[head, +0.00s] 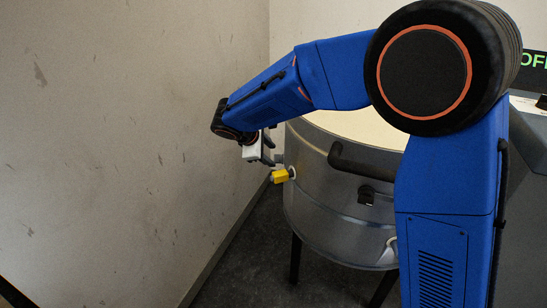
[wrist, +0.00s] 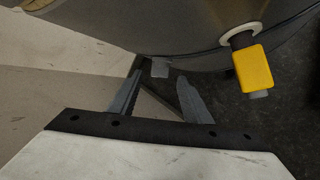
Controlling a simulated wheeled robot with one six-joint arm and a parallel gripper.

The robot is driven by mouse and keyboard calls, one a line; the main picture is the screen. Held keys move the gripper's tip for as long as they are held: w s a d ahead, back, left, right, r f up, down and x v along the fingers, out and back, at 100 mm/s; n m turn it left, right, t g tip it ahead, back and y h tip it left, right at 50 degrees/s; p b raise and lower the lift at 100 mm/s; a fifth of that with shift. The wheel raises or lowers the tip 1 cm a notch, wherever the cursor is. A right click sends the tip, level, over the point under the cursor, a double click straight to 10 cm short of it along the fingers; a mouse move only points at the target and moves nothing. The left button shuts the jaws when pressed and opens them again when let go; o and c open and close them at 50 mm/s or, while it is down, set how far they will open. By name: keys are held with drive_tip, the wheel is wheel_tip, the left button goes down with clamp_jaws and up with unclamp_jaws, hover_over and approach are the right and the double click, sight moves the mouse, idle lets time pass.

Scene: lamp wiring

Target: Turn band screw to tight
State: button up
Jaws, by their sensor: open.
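A grey metal drum (head: 325,185) on dark legs stands in the middle of the head view, with bands around its side. Its curved wall (wrist: 190,25) fills the top of the wrist view. A small grey block (wrist: 160,68) sits at the drum's lower edge in the wrist view; it may be the band screw, but I cannot tell for sure. My gripper (head: 270,149) is at the drum's left side, beside the upper band. In the wrist view my gripper (wrist: 158,82) is open, its two fingers apart and empty, with the small block just beyond the tips.
A yellow fitting (head: 280,176) sticks out of the drum just below my gripper; it also shows in the wrist view (wrist: 253,68). A black knob (head: 366,195) and a black handle (head: 365,163) are on the drum's front. A bare wall (head: 130,130) stands close at left.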

sight(276, 158)
drive_tip(key=shift+x, duration=1.8)
drive_tip(key=shift+c, duration=0.4)
drive_tip(key=c, duration=1)
